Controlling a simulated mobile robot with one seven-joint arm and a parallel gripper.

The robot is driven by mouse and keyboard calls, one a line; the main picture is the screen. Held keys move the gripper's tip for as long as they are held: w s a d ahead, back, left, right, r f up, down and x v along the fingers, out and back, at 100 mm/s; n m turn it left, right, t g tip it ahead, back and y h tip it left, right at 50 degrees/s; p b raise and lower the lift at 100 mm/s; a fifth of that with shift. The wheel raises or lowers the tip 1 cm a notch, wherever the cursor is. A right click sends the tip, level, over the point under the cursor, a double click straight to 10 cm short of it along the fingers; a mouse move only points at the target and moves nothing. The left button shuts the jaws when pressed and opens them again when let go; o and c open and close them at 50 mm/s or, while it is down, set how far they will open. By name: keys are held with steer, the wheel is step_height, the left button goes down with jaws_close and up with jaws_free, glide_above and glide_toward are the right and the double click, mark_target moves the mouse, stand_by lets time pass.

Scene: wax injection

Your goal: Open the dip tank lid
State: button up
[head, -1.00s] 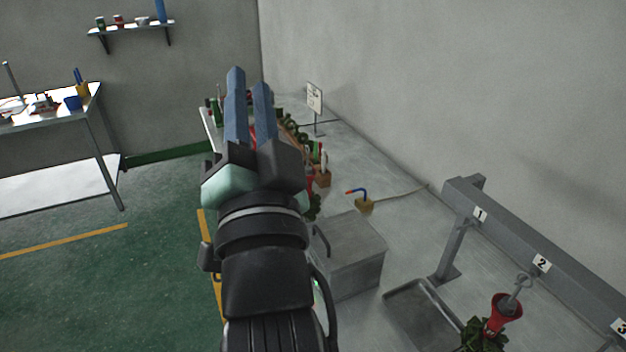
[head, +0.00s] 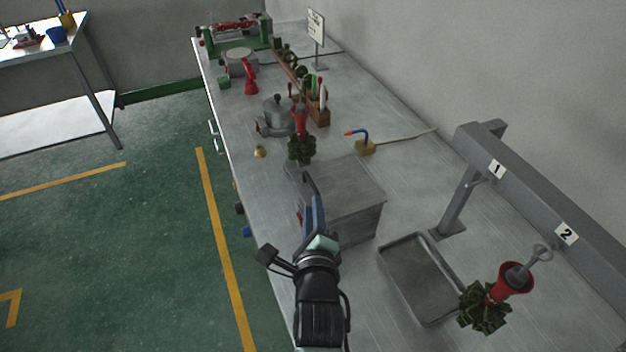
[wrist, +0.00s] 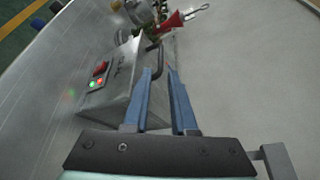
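The dip tank (head: 358,222) is a grey metal box on the bench, and its flat lid (head: 345,188) lies closed on top. A dark bent handle (head: 311,185) stands up at the lid's left edge. My gripper (head: 316,203) is just below the handle in the head view. In the wrist view, the two blue fingers of my gripper (wrist: 160,72) are apart with nothing between them, and the handle (wrist: 154,56) shows just beyond their tips. The tank's side (wrist: 118,85) carries a red switch (wrist: 101,69) and small red and green lights. I cannot tell whether a finger touches the handle.
A red funnel-like piece with green leafy shapes (head: 300,145) stands behind the tank. A shallow metal tray (head: 421,280) lies to its right, below a grey numbered rail (head: 540,205).

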mark_target(311, 185)
steer(key=x, duration=0.9)
steer(key=shift+w, duration=0.2)
steer(key=shift+c, duration=0.3)
jaws_close()
stand_by(0.9)
